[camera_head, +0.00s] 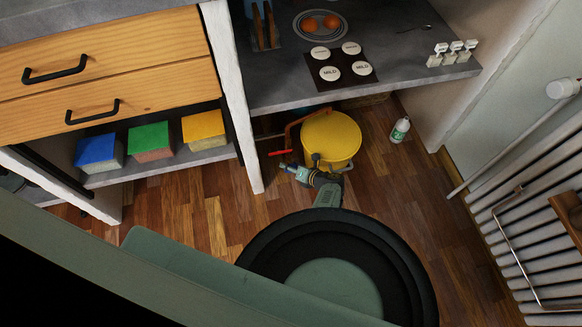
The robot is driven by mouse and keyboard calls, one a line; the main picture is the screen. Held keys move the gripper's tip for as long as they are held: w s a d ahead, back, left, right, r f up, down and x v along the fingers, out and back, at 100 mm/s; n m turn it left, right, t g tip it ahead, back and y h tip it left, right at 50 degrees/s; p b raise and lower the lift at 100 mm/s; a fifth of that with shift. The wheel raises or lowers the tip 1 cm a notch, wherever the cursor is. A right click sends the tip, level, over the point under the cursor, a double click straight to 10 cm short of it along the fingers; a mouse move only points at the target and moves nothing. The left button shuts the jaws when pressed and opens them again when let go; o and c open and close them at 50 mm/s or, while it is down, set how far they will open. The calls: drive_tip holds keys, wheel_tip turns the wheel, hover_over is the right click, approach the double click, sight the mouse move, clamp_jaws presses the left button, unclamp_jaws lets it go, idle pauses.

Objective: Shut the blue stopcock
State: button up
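I cannot make out a blue stopcock in the head view; it may be hidden behind my gripper or too small to tell. A red lever-like piece (280,153) shows under the dark counter, left of a yellow round-lidded container (333,136). A copper-coloured pipe or bar (292,128) curves at the container's left side. My gripper (284,167) is low in front of the container, just below the red piece, pointing left. Its fingers are too small to tell whether they are open, and I cannot tell whether it touches anything.
A white masonry upright (232,95) stands left of the gripper. The dark counter (285,88) overhangs the area. A small bottle (400,130) stands on the wooden floor at right. A radiator (500,240) is further right. Floor between them is clear.

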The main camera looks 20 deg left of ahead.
drive_tip(key=o, duration=0.3)
